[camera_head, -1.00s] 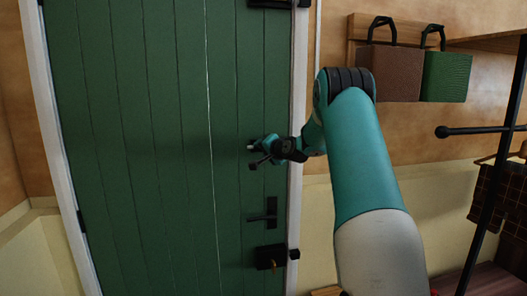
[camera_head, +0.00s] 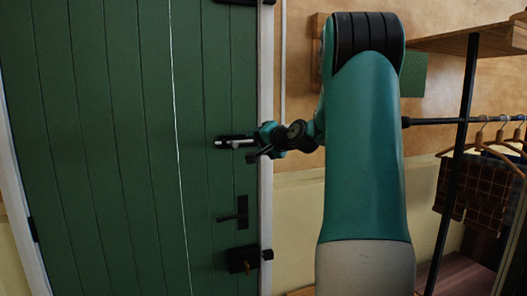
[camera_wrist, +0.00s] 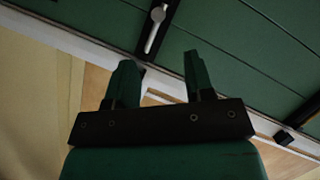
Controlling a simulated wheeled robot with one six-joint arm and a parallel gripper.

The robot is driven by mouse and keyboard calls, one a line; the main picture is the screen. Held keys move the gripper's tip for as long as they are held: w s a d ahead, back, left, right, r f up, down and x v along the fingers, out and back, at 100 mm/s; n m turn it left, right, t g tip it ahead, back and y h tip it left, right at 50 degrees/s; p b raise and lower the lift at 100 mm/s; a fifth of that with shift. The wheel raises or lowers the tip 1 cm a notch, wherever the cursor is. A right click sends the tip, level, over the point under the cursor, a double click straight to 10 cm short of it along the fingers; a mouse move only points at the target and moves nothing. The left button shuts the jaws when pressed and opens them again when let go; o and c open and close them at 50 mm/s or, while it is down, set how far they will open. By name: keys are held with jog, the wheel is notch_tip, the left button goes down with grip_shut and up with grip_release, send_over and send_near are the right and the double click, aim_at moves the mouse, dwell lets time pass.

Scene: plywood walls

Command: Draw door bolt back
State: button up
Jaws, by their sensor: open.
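The green door (camera_head: 110,150) fills the left of the head view and the top of the wrist view (camera_wrist: 215,25). A bolt (camera_head: 233,143) with a black mount and a silver bar sits near the door's right edge. My gripper (camera_wrist: 159,62) is open and empty. In the head view my gripper (camera_head: 258,149) is beside the right end of the bolt; I cannot tell whether it touches.
A black lever handle (camera_head: 238,215) and a black lock box (camera_head: 243,259) are below the bolt. Black hardware (camera_head: 240,2) is at the door's top. The white frame (camera_head: 266,90) edges the door. A clothes rail (camera_head: 440,121) with hangers is at the right.

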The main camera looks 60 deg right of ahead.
jog(key=shift+v, duration=1.25)
